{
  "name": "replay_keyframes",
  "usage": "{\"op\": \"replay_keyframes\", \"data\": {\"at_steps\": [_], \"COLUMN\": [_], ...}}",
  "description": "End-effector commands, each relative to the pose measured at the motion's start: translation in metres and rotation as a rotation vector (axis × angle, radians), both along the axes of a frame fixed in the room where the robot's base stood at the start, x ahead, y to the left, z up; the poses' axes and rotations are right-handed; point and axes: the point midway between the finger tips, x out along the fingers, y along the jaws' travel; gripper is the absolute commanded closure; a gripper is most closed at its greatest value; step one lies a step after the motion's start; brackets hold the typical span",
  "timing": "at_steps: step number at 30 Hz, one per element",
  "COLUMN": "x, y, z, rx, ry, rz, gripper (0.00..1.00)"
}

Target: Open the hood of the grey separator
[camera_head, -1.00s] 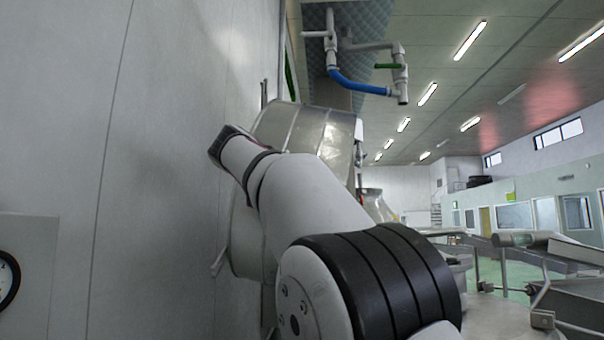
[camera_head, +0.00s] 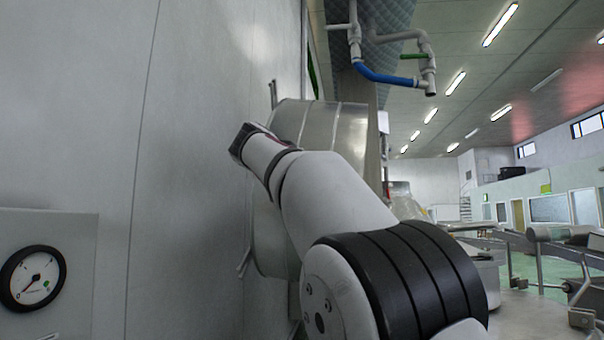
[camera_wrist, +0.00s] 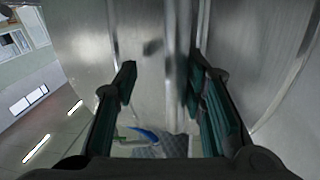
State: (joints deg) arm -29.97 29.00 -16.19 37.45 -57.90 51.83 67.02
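A large grey metal drum (camera_head: 345,130), which looks like the separator, stands beyond my arm in the head view, close against the pale wall. My arm covers much of it, and I cannot tell its hood from its body there. In the wrist view a curved, shiny metal surface (camera_wrist: 85,40) fills most of the upper picture, with an upright rib or bar (camera_wrist: 172,45) on it. My gripper (camera_wrist: 163,68) is open, its dark green-padded fingers on either side of that rib, the right one closer. I cannot tell whether a finger touches it. The head view hides the gripper.
A tall pale panel wall (camera_head: 200,120) runs along the left, with a round dial gauge (camera_head: 33,277) on a box. Blue and white pipes (camera_head: 385,75) hang overhead. Metal equipment and rails (camera_head: 545,240) stand at the right, with green floor beyond.

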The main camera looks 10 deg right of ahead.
Motion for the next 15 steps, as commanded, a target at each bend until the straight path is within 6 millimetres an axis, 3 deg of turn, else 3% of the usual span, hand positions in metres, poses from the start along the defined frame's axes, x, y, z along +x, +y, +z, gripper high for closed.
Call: {"op": "replay_keyframes", "data": {"at_steps": [8,15], "x": [-0.005,-0.034], "y": [0.0,0.016], "z": [0.0,0.002], "rx": [0.001,0.002], "ry": [0.002,0.001], "rz": [-0.005,-0.001], "gripper": [0.66,0.66]}}
